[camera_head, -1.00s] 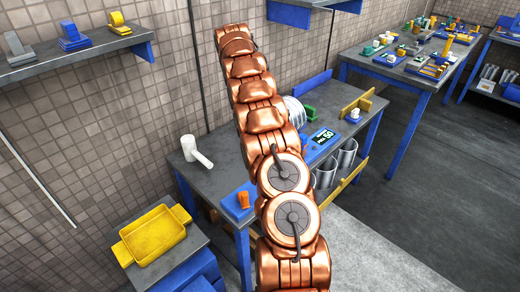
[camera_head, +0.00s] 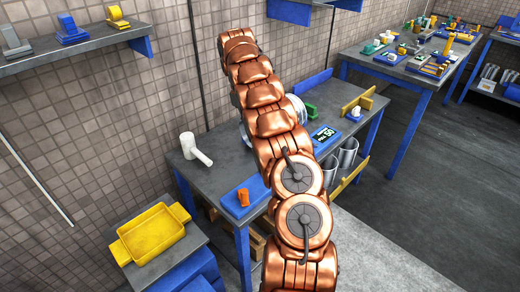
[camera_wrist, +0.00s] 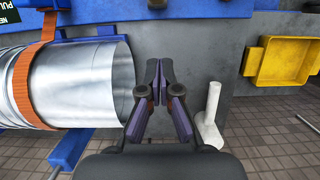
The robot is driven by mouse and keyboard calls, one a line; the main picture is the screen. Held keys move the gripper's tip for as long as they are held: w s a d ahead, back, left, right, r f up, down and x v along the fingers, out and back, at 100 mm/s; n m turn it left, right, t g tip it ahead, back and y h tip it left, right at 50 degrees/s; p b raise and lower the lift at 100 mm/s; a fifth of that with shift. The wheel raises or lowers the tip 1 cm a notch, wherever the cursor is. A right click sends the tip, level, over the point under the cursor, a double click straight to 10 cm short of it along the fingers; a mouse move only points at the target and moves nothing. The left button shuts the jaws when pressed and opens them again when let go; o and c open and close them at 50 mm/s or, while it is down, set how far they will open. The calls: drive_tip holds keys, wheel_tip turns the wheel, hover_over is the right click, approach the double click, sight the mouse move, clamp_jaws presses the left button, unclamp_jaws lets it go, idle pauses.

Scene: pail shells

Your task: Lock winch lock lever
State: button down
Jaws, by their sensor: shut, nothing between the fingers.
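My gripper (camera_wrist: 158,80) is shut and empty in the wrist view, its fingertips together over the grey bench top. The open end of a shiny metal shell (camera_wrist: 85,82) lies just left of the fingers, apart from them. An orange band (camera_wrist: 20,90) goes around the shell. An orange piece on a blue base (camera_head: 244,197) sits at the bench's front left in the head view. I cannot tell whether it is the winch lock lever; no part is clearly marked as that lever. My arm hides the gripper and most of the shell in the head view.
A yellow tray (camera_head: 152,233) is on a lower stand at left. A lit display (camera_head: 325,135) is right of my arm. The tiled wall is behind.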

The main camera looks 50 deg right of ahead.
drive_tip(key=s+f+p, duration=0.2)
drive_tip(key=s+f, duration=0.3)
drive_tip(key=f, duration=0.2)
drive_tip(key=shift+s, duration=0.4)
idle(0.5)
drive_tip(key=shift+a, duration=0.1)
